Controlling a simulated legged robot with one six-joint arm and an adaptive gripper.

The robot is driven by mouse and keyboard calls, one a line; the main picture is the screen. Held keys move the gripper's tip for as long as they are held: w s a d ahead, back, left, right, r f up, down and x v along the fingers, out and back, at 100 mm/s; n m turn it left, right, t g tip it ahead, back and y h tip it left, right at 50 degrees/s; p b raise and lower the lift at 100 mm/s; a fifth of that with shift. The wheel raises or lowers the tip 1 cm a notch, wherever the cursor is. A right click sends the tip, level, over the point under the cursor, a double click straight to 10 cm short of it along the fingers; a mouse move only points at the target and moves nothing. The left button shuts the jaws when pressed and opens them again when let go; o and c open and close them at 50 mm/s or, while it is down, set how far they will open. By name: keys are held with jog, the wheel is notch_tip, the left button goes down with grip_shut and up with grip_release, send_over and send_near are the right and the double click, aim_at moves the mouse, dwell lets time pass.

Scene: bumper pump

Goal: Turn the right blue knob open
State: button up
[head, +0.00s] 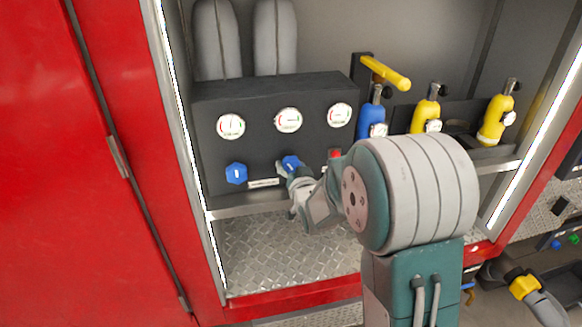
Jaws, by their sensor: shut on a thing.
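A dark pump panel (262,105) carries two blue knobs and a row of three round white gauges. The right blue knob (291,162) sits below the middle gauge, partly covered by my gripper (284,170). My gripper reaches it from the lower right and is shut on it; the far finger is mostly hidden. The left blue knob (236,173) sits below the left gauge, apart from my gripper. A pale label (263,183) lies between the knobs. How far the right knob is turned is hard to tell.
My arm covers the panel's lower right, near a small red part (335,154). A blue bottle (372,118) and yellow bottles (424,115) stand to the right. Free room shows over the metal tread floor (270,250). A red cabinet door (75,170) stands left.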

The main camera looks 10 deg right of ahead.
jog(key=n, duration=0.6)
jog(key=shift+f+h, duration=0.25)
jog(key=shift+h, duration=0.05)
jog(key=n, duration=0.6)
jog(key=shift+s+g+h, duration=0.1)
jog(key=shift+g+h, duration=0.2)
jog(key=shift+n, duration=0.3)
jog(key=shift+f, duration=0.1)
jog(key=o, duration=1)
jog(key=shift+a, duration=0.1)
jog(key=shift+r, duration=0.2)
jog(key=s, duration=1.1)
jog(key=shift+s+r, duration=0.35)
jog(key=shift+r, duration=0.05)
